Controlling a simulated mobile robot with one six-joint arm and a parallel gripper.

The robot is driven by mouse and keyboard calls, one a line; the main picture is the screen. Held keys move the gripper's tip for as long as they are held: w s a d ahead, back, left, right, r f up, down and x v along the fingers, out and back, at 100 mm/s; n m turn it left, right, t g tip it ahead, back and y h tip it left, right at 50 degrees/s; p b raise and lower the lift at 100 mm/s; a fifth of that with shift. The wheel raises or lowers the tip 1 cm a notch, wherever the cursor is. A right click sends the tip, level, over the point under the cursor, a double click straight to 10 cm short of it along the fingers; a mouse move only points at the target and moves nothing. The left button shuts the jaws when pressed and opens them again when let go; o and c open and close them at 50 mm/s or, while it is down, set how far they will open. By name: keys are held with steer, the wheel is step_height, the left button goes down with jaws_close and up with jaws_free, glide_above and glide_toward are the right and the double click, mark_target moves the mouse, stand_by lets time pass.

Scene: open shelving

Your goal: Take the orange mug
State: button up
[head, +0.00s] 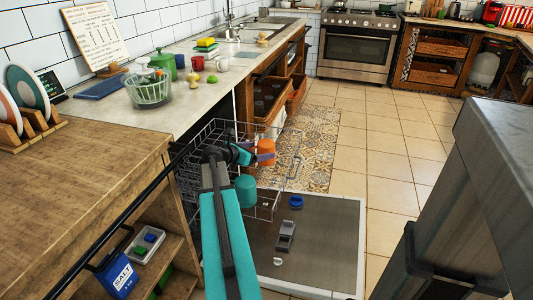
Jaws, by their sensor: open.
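An orange mug (267,147) is at the dishwasher's wire rack (223,133), near its right side. My teal and grey arm reaches up from the bottom of the head view. My gripper (256,157) is at the left side of the orange mug, with its fingers close to or overlapping the mug. Whether they touch it is too small to tell. The gripper is open. A teal cup (246,190) sits just below, toward the front of the rack. Part of the rack is hidden behind my arm.
The open dishwasher door (262,235) lies low, with small blue and grey parts on its inner face. A wooden counter (80,185) stands close on the left. Tiled floor (385,160) is clear to the right.

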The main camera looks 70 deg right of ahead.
steer(key=shift+s+d+f+b, duration=0.25)
steer(key=shift+d+f+b, duration=0.15)
steer(key=shift+d, duration=0.15)
steer(key=shift+b+x, duration=0.55)
steer(key=shift+x, duration=1.4)
steer(key=shift+a, duration=0.1)
steer(key=c, duration=1.4)
steer(key=shift+o, duration=0.2)
steer(key=shift+r, duration=0.1)
step_height(320, 180, up, 28)
steer(key=p, duration=0.7)
